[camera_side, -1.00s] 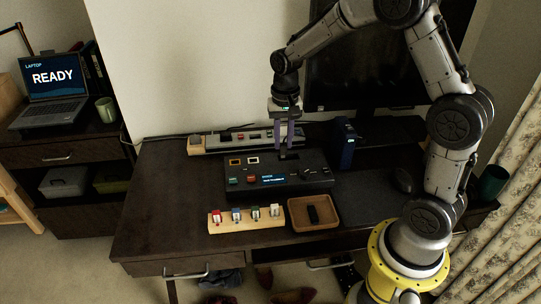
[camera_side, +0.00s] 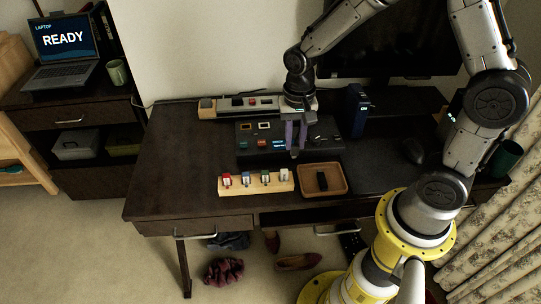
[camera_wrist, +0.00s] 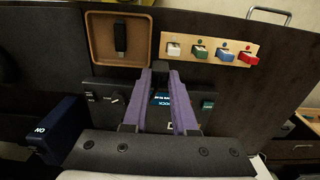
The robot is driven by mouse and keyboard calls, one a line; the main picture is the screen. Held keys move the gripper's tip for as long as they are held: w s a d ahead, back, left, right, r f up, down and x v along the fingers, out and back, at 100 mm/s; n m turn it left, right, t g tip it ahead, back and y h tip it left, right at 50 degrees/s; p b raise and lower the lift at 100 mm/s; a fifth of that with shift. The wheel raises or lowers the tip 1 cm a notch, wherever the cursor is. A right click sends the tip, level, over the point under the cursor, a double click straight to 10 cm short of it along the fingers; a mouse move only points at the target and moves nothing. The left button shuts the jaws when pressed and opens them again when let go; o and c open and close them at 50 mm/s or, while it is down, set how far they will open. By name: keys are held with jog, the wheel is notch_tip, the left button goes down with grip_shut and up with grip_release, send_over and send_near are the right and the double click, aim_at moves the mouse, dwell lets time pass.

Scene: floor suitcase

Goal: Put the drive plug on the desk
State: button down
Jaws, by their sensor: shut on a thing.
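My gripper (camera_side: 294,148) points down over the front part of the black console (camera_side: 256,152) in the side view. In the wrist view, its purple fingers (camera_wrist: 160,69) are close together at the tips. They are shut on a small dark thing, probably the drive plug, mostly hidden between the tips. The dark desk (camera_side: 170,170) lies under the console. A black stick-shaped thing lies in the brown tray (camera_side: 345,180), in front of the gripper; I cannot tell what it is.
A wooden rack (camera_side: 256,189) holds several coloured plugs left of the tray. A grey strip (camera_side: 228,109) lies behind the console. A blue box (camera_side: 356,112) marked ON stands at right. A mouse (camera_side: 412,150) lies farther right. The desk's left side is clear.

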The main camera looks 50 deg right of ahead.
jog(key=w+f, duration=0.3)
jog(key=w, duration=0.1)
jog(key=w+f, duration=0.3)
jog(key=f, duration=0.1)
jog(key=shift+w, duration=0.35)
jog(key=shift+f, duration=1.6)
jog(key=shift+f, duration=0.1)
jog(key=c, duration=0.7)
grip_release()
